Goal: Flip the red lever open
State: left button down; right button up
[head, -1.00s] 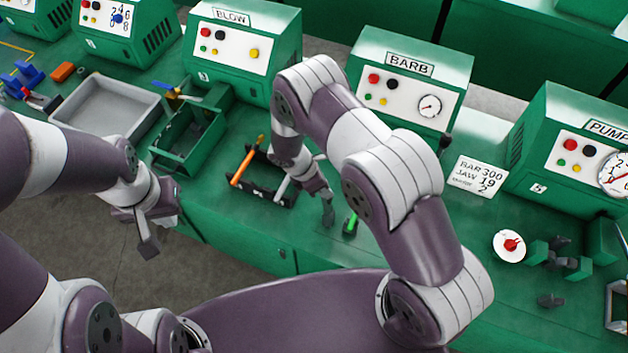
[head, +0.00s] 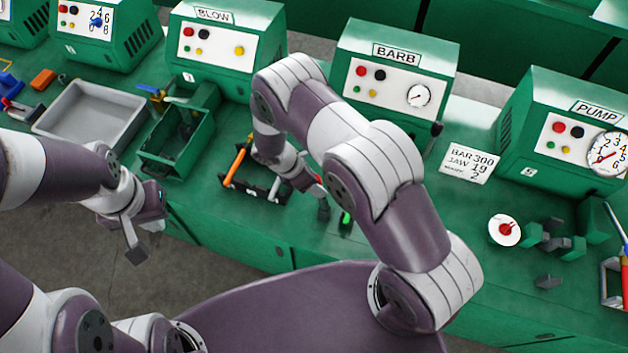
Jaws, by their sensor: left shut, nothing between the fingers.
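A small red piece (head: 318,179) shows just beside my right gripper, mostly hidden by my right arm; I cannot tell whether it is the red lever. A red pointer-like part (head: 505,230) sits on a white disc at the right of the bench. My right gripper (head: 323,208) points down over the bench front, near a bright green piece (head: 346,220); its jaws are too small and covered to read. My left gripper (head: 136,248) is shut and empty, hanging in front of the bench edge at left, apart from everything.
A black rack (head: 240,186) with an orange handle and a grey handle stands left of my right gripper. A grey tray (head: 62,137) and a green open box (head: 150,163) lie further left. Green machines, including BARB (head: 440,70), line the back. Small green blocks (head: 572,250) stand at right.

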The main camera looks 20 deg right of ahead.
jog(key=shift+a+r+b, duration=0.1)
jog(key=shift+r+b, duration=0.2)
jog(key=b+v, duration=0.3)
jog(key=v, duration=0.9)
